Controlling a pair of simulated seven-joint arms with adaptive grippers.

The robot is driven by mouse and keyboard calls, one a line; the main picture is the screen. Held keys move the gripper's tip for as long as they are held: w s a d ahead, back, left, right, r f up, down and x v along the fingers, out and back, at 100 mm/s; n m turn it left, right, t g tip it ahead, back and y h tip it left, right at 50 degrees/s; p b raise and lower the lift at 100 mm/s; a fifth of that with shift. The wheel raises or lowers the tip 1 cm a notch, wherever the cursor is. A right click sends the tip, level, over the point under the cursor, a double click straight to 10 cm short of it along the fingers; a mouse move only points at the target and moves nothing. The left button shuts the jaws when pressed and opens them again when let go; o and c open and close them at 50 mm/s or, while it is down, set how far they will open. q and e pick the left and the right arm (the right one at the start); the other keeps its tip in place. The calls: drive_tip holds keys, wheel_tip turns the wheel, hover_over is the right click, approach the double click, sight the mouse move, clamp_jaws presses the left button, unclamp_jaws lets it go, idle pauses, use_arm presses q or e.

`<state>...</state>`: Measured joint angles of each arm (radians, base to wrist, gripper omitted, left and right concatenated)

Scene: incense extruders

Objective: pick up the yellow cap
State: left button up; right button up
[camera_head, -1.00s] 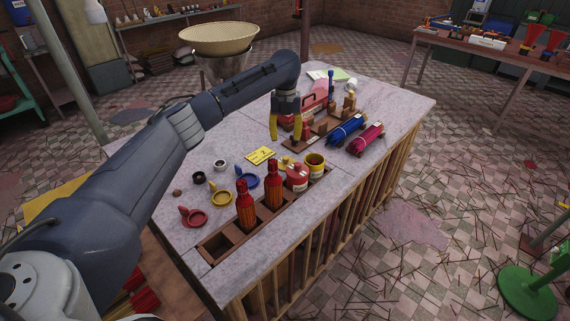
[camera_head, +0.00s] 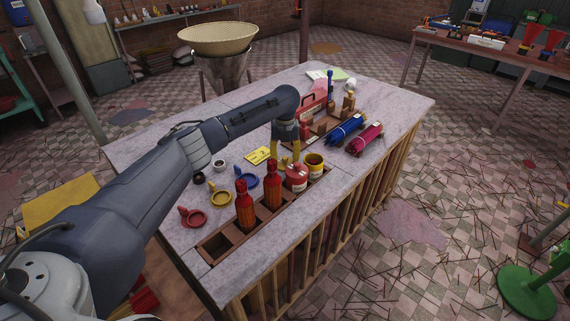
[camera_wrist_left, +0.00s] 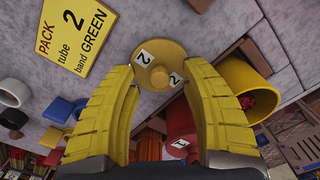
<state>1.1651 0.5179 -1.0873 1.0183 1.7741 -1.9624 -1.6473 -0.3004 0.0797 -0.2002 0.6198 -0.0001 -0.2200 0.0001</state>
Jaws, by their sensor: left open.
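The yellow cap (camera_wrist_left: 151,72) is a round disc with a raised knob and white labels marked 2. In the wrist view it lies between and just past my left fingertips. In the head view only a small part of the yellow cap (camera_head: 284,161) shows under the gripper, beside a red-lidded container (camera_head: 296,177). My left gripper (camera_head: 286,155) is open and points down over the cap. Its yellow fingers (camera_wrist_left: 160,78) stand on either side of the cap; I cannot tell whether they touch it. What supports the cap is hidden. My right gripper is not in view.
A yellow card (camera_head: 258,155) and coloured ring pieces lie left. Blue (camera_head: 345,131) and red (camera_head: 365,138) tubes lie right.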

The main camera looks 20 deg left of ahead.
use_arm(q)
drive_tip(key=shift+f, duration=0.45)
drive_tip(key=shift+o, duration=0.2)
clamp_jaws()
